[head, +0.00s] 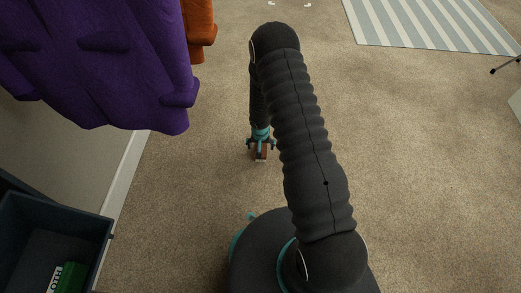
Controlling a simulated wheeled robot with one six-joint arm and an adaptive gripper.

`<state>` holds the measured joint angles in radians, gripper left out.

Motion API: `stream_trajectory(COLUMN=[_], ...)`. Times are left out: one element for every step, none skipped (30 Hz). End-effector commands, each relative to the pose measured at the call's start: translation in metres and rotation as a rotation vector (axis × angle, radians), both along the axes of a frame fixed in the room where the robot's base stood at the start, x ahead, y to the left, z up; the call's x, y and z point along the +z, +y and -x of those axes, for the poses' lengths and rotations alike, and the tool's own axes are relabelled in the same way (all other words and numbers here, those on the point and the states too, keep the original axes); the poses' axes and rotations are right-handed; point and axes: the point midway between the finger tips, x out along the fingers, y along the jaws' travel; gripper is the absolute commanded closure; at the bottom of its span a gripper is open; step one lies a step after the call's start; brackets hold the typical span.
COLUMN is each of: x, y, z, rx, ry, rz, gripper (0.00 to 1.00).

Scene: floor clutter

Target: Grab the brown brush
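The brown brush (261,154) shows in the head view as a small brown block with a pale, bristle-like lower edge. It is directly below my gripper (261,147), near the middle of the view. My gripper points down with its teal parts on both sides of the brush's upper part. The fingertips are too small to make out, so I cannot tell whether they are closed on the brush or only around it. I also cannot tell whether the brush touches the carpet. My arm hides the floor to the right of it.
Purple (95,60) and orange (199,28) garments hang at upper left. A dark bin (100,228) holding a green item (71,278) stands at lower left by the wall. A striped rug (435,22) lies at upper right. Open carpet (430,150) spreads on the right.

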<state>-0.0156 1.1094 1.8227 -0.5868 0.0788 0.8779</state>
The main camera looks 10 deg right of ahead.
Motion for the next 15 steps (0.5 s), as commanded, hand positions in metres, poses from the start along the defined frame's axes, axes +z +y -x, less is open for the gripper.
stream_trajectory(x=[0.0004, 0.0005, 0.0005, 0.0005, 0.0005, 0.0005, 0.0005, 0.0005, 0.0005, 0.0005, 0.0005, 0.0005, 0.0005, 0.0005, 0.0005], y=[0.0000, 0.0000, 0.0000, 0.0000, -0.0001, -0.0001, -0.0001, -0.0001, 0.0000, 0.0000, 0.0000, 0.0000, 0.0000, -0.0001, -0.0001], z=[0.0000, 0.0000, 0.0000, 0.0000, 0.0001, 0.0001, 0.0001, 0.0001, 0.0001, 0.0002, 0.0002, 0.0002, 0.0002, 0.0001, 0.0001], rx=[0.000, 0.000, 0.000, 0.000, 0.000, 0.000, 0.000, 0.000, 0.000, 0.000, 0.000, 0.000, 0.000, 0.000, 0.000], ry=[0.000, 0.000, 0.000, 0.000, 0.000, 0.000, 0.000, 0.000, 0.000, 0.000, 0.000, 0.000, 0.000, 0.000, 0.000], rz=[0.000, 0.000, 0.000, 0.000, 0.000, 0.000, 0.000, 0.000, 0.000, 0.000, 0.000, 0.000, 0.000, 0.000, 0.000], gripper=[0.14, 0.14, 0.14, 0.16, 0.24, 0.34, 0.41, 0.49, 0.59, 0.66, 0.74, 0.80, 0.80, 0.80, 0.80])
